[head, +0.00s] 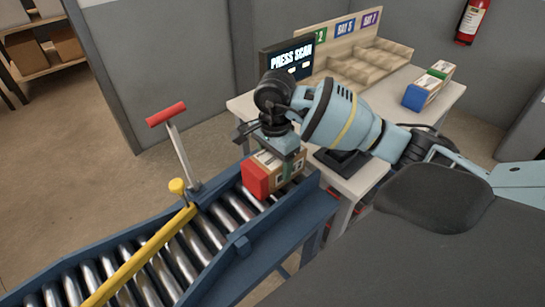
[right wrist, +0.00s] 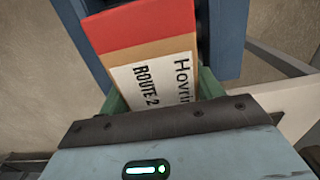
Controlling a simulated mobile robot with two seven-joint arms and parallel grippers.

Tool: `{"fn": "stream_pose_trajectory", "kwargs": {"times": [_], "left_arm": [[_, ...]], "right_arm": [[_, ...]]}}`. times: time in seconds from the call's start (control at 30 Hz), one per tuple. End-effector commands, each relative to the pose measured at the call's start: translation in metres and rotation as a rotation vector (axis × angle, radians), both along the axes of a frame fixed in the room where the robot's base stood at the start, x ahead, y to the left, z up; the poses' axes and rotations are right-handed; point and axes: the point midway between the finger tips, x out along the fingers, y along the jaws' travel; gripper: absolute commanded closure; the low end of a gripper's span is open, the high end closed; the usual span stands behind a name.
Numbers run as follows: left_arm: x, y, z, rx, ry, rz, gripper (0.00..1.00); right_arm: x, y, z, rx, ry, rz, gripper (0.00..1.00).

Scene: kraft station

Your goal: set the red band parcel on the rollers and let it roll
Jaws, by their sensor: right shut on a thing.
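The red band parcel (head: 257,181) is a brown box with a red end and a white label; it sits at the upper right end of the roller conveyor, red end facing down the line. In the right wrist view the parcel (right wrist: 140,47) shows its label, reading "ROUTE 2". My right gripper (head: 281,164) is shut on the parcel from above, with green fingers at its sides. The metal rollers (head: 208,233) run down to the lower left between blue rails. Whether the parcel touches the rollers is hidden. My left gripper is not in view.
A yellow bar (head: 140,258) crosses the conveyor below the parcel, beside a red-handled lever (head: 166,114). Behind is a white table (head: 240,103) with a "PRESS SCAN" screen (head: 290,57), a sorting rack (head: 350,62), and parcels with blue and green bands (head: 428,91). The rollers between parcel and bar are clear.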

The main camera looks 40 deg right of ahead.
Motion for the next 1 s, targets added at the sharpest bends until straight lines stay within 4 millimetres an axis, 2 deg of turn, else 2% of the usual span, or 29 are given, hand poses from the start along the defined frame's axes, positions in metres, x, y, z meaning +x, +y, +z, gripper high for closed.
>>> {"fn": "stream_pose_trajectory", "kwargs": {"times": [0.27,0.3,0.47,0.77,0.87,1.0], "left_arm": [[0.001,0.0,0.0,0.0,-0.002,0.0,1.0],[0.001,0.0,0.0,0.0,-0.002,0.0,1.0],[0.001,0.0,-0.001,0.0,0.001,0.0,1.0],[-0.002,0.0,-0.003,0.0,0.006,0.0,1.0],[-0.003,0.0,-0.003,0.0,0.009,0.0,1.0],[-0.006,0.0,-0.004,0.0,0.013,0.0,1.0]], "right_arm": [[0.001,0.0,0.001,0.001,-0.004,0.0,0.68],[0.001,0.0,0.001,0.001,-0.004,0.0,0.32],[0.0,0.0,0.0,0.001,-0.003,0.0,0.11],[0.0,0.0,0.0,0.0,0.0,0.0,0.09],[0.001,0.0,0.008,0.0,-0.003,-0.001,0.09],[0.001,-0.001,0.028,-0.001,-0.005,-0.001,0.09]]}}
